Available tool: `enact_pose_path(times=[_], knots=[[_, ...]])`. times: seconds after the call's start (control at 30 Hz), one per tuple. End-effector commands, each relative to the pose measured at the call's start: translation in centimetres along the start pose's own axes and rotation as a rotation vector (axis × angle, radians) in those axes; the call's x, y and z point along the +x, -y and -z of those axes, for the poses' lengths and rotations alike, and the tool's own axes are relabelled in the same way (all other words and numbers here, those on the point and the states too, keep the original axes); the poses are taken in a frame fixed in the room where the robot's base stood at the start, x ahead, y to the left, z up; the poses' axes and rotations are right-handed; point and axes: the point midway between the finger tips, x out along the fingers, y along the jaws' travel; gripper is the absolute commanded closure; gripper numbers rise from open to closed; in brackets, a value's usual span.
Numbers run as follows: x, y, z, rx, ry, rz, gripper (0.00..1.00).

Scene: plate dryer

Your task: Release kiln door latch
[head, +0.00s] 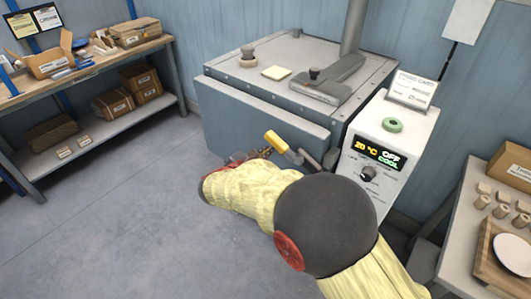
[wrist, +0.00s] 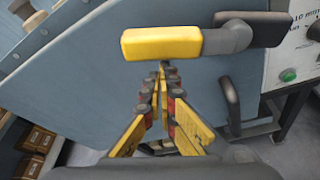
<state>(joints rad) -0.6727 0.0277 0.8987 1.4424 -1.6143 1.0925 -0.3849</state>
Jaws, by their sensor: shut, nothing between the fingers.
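The kiln (head: 262,125) is a grey-blue box with a lid on top, and its front door (wrist: 100,75) fills much of the wrist view. The latch handle has a yellow grip (head: 276,141) on a dark grey lever, which also shows in the wrist view as a yellow grip (wrist: 160,42) lying roughly level. My gripper (head: 264,152) is near the grip, and in the wrist view its fingers (wrist: 162,72) are together just below it. The gripper is shut and empty. Whether the fingertips touch the grip I cannot tell. My arm hides the lower part of the kiln in the head view.
A control box (head: 384,150) right of the latch reads 20 °C, OFF, COOL. A dark curved handle (wrist: 231,100) is right of my fingers. A shelf with boxes (head: 88,130) stands left, and a table (head: 455,215) right. The floor at left is clear.

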Motion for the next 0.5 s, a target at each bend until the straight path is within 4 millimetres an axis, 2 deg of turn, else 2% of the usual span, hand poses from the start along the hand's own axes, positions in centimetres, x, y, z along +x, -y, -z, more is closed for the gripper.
enact_pose_path(times=[0.5], knots=[[-0.25, -0.26, -0.79, 0.081, 0.002, -0.029, 1.00]])
